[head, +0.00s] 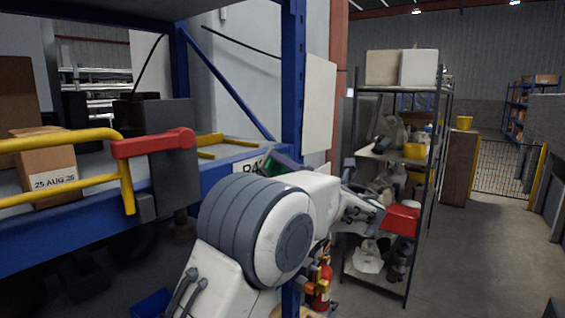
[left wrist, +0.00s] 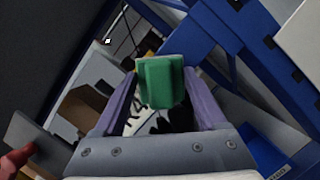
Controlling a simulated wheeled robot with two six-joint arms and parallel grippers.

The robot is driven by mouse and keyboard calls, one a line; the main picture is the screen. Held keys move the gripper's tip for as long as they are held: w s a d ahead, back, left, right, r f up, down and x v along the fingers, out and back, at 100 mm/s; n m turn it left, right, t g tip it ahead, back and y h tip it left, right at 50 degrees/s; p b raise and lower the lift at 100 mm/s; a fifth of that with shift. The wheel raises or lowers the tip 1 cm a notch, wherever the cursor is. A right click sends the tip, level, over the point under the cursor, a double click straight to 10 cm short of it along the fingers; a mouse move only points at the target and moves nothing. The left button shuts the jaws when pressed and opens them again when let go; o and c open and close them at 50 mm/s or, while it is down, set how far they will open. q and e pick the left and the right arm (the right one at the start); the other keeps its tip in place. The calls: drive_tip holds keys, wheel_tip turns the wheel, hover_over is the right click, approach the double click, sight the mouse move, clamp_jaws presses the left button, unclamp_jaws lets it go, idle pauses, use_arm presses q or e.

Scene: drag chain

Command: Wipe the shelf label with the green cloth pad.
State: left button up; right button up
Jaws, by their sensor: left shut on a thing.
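The green cloth pad (left wrist: 161,80) is between the two purple fingers of my left gripper (left wrist: 160,95), which is shut on it. In the head view a small part of the green pad (head: 267,164) shows beside the left gripper (head: 280,163), just right of the shelf label (head: 248,166). The label is white with dark digits, on the front of the blue shelf beam. My arm and gripper hide its right part. I cannot tell whether the pad touches it. My right gripper is not in view.
A blue rack upright (head: 292,80) stands close behind my left gripper. A yellow rail with a red handle (head: 153,143) is at left, near a cardboard box (head: 45,175). A cluttered metal shelf (head: 398,92) stands at right, with open floor (head: 480,250) beyond.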

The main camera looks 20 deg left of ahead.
use_arm(q)
drive_tip(key=shift+s+a+f, duration=0.1)
drive_tip(key=shift+s, duration=0.15)
drive_tip(key=shift+s+a+b, duration=0.25)
drive_tip(key=shift+s+b, duration=0.25)
drive_tip(key=shift+s, duration=0.25)
drive_tip(key=shift+s+a+b, duration=0.25)
drive_tip(key=shift+s+a, duration=0.1)
drive_tip(key=shift+s, duration=0.45)
drive_tip(key=shift+s+a+b, duration=0.2)
drive_tip(key=shift+s+a, duration=0.15)
drive_tip(key=shift+s, duration=0.45)
drive_tip(key=shift+s+a, duration=0.3)
drive_tip(key=shift+s, duration=0.4)
drive_tip(key=shift+s+a, duration=0.25)
drive_tip(key=shift+s, duration=0.4)
drive_tip(key=s, duration=0.1)
drive_tip(key=s+a, duration=0.1)
drive_tip(key=s, duration=0.1)
drive_tip(key=shift+s+b, duration=0.1)
drive_tip(key=shift+b, duration=0.25)
drive_tip(key=s+d+p, duration=0.1)
drive_tip(key=s+d, duration=0.1)
drive_tip(key=d, duration=0.3)
drive_tip(key=shift+d, duration=0.35)
